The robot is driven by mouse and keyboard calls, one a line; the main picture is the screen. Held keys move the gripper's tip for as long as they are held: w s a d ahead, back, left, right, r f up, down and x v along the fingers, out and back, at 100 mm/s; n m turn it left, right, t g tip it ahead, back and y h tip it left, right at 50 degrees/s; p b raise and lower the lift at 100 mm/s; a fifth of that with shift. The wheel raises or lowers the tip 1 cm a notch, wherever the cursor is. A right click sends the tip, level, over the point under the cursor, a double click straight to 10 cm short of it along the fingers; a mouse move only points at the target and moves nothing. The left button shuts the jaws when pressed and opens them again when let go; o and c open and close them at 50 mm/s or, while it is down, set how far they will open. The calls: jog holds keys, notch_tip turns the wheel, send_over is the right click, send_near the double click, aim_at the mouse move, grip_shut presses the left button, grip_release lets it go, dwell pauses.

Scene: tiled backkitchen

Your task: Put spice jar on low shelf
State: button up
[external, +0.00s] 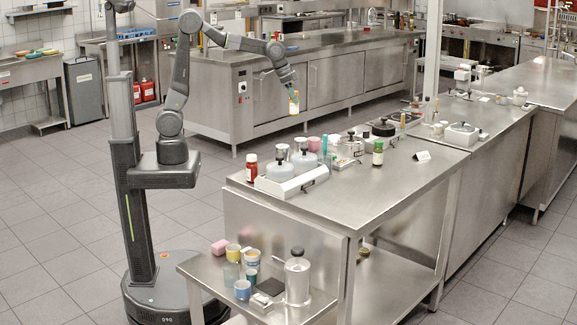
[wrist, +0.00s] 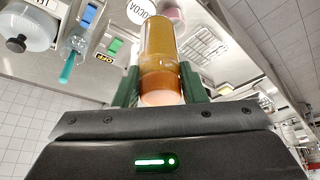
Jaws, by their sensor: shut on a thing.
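The spice jar (external: 293,106) is a small amber jar with a pale end, held in the air above the far side of the steel table (external: 365,205). My gripper (external: 291,92) is shut on it from above. A low steel shelf (external: 195,268) sticks out at the table's near left end. Another low shelf (external: 395,283) lies under the tabletop, partly hidden by the table.
The low shelf at the left holds several cups (external: 242,289), a pink block (external: 219,246) and a clear jar with a black knob (external: 297,278). On the tabletop stand a red bottle (external: 251,168), a green bottle (external: 378,153) and white-based appliances (external: 290,184). The tabletop's front right is clear.

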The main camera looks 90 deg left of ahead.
jog(key=w+d+f+m+h, duration=0.1)
jog(key=w+d+f+m, duration=0.1)
jog(key=w+d, duration=0.55)
jog(key=w+d+f+m+h, duration=0.15)
jog(key=w+d, duration=0.35)
jog(key=d, duration=0.5)
jog(key=w+d+f+m, duration=0.3)
jog(key=w+d, duration=0.3)
jog(key=d, duration=0.3)
jog(key=shift+g, duration=0.3)
jog(key=shift+s+d+f+p, duration=0.1)
jog(key=shift+f+p, duration=0.1)
jog(key=shift+f, duration=2.35)
jog(key=shift+s+d+f+p, duration=0.1)
jog(key=shift+f+p, duration=0.1)
jog(key=shift+f, duration=2.3)
jog(key=shift+f, duration=0.15)
jog(key=o, duration=1.1)
